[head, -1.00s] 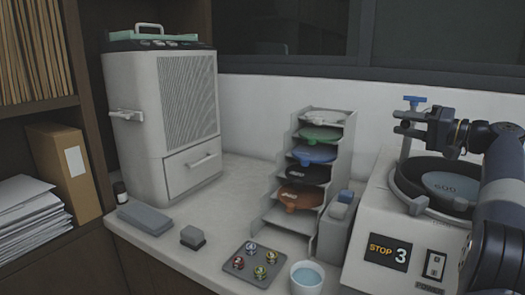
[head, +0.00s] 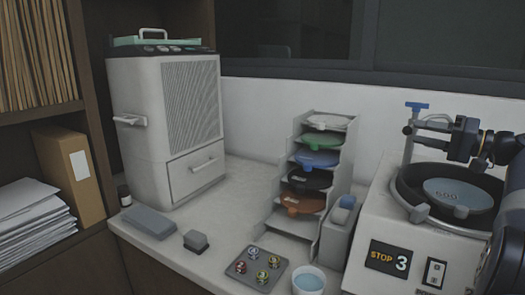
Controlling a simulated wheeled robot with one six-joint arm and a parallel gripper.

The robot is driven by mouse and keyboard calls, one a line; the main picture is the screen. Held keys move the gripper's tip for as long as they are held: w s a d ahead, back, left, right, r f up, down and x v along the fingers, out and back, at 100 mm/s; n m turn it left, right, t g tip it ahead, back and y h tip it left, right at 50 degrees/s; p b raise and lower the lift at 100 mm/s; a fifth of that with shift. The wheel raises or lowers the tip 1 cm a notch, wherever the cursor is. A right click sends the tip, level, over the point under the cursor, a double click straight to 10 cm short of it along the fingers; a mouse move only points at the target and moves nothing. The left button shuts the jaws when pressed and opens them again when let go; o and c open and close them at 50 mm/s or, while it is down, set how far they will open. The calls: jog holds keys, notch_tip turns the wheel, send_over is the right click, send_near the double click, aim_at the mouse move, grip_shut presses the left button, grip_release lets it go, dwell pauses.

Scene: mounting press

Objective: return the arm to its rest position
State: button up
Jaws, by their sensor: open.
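My gripper (head: 437,125) is at the right of the head view, above the back of the round bowl of the grinding machine (head: 380,215). Its fingers point left and are open, with nothing seen between them. The gripper is near the upright post with a blue top (head: 416,107). My arm runs out of the picture at the right edge, so most of it is hidden. A disc marked 600 (head: 450,190) lies in the bowl below the gripper.
A display on the machine reads STOP 3 (head: 388,259). A stepped rack of coloured discs (head: 312,180) stands left of it. In front are a tray with several small round pieces (head: 240,268) and a cup of water (head: 308,282). A tall grey cabinet (head: 150,130) stands at the back left.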

aim_at(406, 132)
jog(key=x, duration=0.1)
jog(key=b+x, duration=0.1)
jog(key=x, duration=0.1)
jog(key=b+x, duration=0.1)
jog(key=shift+w+a+f, duration=0.15)
jog(key=shift+a+f, duration=0.05)
jog(key=shift+f, duration=0.1)
jog(key=shift+a+m+t+h+b, duration=0.1)
jog(key=shift+m+t+h+b, duration=0.35)
jog(key=shift+b, duration=0.55)
jog(key=shift+w+a+r+m+t+h+b, duration=0.1)
jog(key=shift+w+a+m+t+h+b, duration=0.25)
jog(key=shift+w+m+t+h+b, duration=0.85)
jog(key=shift+w+a+r+m+t+h+b, duration=0.1)
jog(key=shift+a+m+t+h+b, duration=0.35)
jog(key=shift+m+h+b, duration=0.85)
jog(key=shift+w+a+m+t+h+b, duration=0.3)
jog(key=shift+w+m+t+h+b, duration=0.45)
jog(key=shift+h+b, duration=1.15)
jog(key=shift+s, duration=0.1)
